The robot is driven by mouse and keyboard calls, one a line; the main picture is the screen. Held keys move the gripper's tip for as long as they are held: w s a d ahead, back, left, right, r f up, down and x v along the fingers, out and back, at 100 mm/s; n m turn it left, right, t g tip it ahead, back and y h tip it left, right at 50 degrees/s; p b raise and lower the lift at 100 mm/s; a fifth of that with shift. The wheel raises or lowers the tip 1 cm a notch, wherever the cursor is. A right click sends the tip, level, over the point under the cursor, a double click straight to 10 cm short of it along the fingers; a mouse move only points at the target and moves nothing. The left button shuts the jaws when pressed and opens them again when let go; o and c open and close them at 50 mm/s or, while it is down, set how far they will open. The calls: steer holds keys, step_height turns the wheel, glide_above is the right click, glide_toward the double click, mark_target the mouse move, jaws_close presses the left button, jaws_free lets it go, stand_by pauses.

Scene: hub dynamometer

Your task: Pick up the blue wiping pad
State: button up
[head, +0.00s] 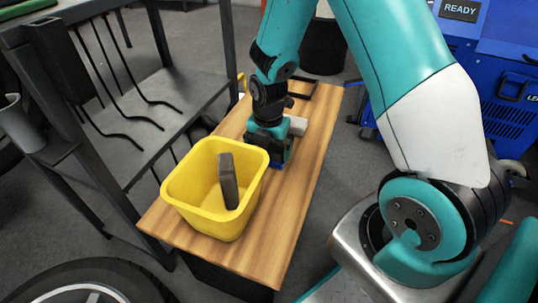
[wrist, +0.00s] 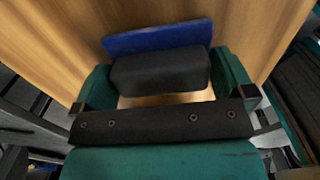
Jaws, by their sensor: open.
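The blue wiping pad (wrist: 158,38) lies on the wooden bench top, with a black block-like grip (wrist: 160,72) along it. In the head view only a small blue edge of the pad (head: 277,164) shows below my gripper (head: 270,150). In the wrist view my gripper (wrist: 165,78) is open, with one teal finger on each side of the black grip. The grip lies between the fingers; I cannot tell whether either finger touches it. The rest of the pad is hidden by my gripper in the head view.
A yellow bin (head: 205,218) with a dark block (head: 228,180) leaning in it stands close to my gripper on the bench (head: 285,222). A pale block (head: 298,126) lies beside my gripper. A dark metal rack (head: 110,130) stands at the left.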

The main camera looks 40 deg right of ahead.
steer(key=c, duration=0.6)
steer(key=shift+r, duration=0.15)
steer(key=shift+c, duration=0.2)
step_height(320, 180, up, 20)
steer(key=p, duration=0.8)
steer(key=shift+p, duration=0.3)
